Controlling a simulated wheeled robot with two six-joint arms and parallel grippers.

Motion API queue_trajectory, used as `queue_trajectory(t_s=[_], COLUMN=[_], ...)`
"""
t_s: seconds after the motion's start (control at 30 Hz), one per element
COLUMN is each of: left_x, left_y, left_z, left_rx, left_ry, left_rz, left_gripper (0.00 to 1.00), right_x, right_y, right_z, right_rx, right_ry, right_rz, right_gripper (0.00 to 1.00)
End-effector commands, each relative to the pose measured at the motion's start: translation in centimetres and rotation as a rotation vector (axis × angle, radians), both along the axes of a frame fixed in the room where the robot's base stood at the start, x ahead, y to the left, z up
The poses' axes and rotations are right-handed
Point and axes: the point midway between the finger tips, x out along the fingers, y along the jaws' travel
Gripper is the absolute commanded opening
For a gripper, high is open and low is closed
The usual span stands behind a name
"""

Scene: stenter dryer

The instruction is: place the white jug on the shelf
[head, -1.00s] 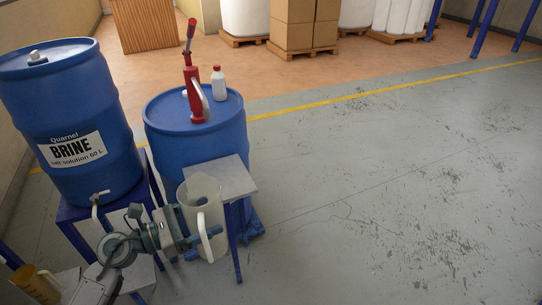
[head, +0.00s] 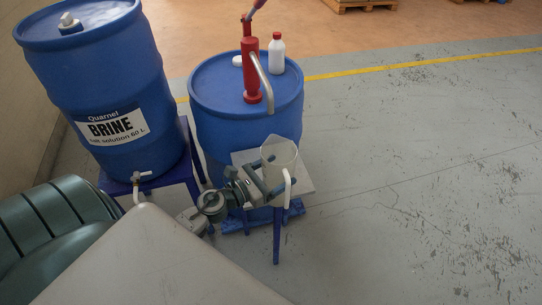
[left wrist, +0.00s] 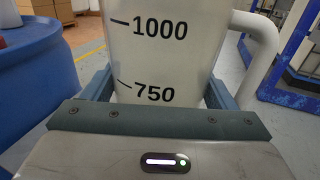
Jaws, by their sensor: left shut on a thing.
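The white jug (head: 280,153) is translucent, with a white handle on its right side. My left gripper (head: 268,181) is shut on the jug and holds it about upright. The left wrist view shows the jug (left wrist: 165,55) between the two fingers, with the marks 1000 and 750 facing me. A small light grey shelf (head: 303,180) on blue legs stands in front of the red-pump barrel. In the head view the jug overlaps the shelf; I cannot tell whether it touches it. My right gripper is not in view.
A blue barrel (head: 243,125) carries a red hand pump (head: 251,72) and a white bottle with a red cap (head: 277,54). The brine barrel (head: 100,95) with its tap (head: 140,178) stands at the left on a blue stand. The floor at the right is clear.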

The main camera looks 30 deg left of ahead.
Motion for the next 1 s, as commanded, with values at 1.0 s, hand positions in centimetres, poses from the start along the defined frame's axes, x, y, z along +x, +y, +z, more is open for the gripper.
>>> queue_trajectory(t_s=[1.0], left_x=[10.1], left_y=[9.0], left_z=[-4.6], left_rx=[-0.001], left_ry=[-0.002], left_rz=[-0.003], left_gripper=[0.55], right_x=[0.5], right_y=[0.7], right_z=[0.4], right_rx=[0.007], right_ry=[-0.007], right_rz=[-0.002], right_gripper=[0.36])
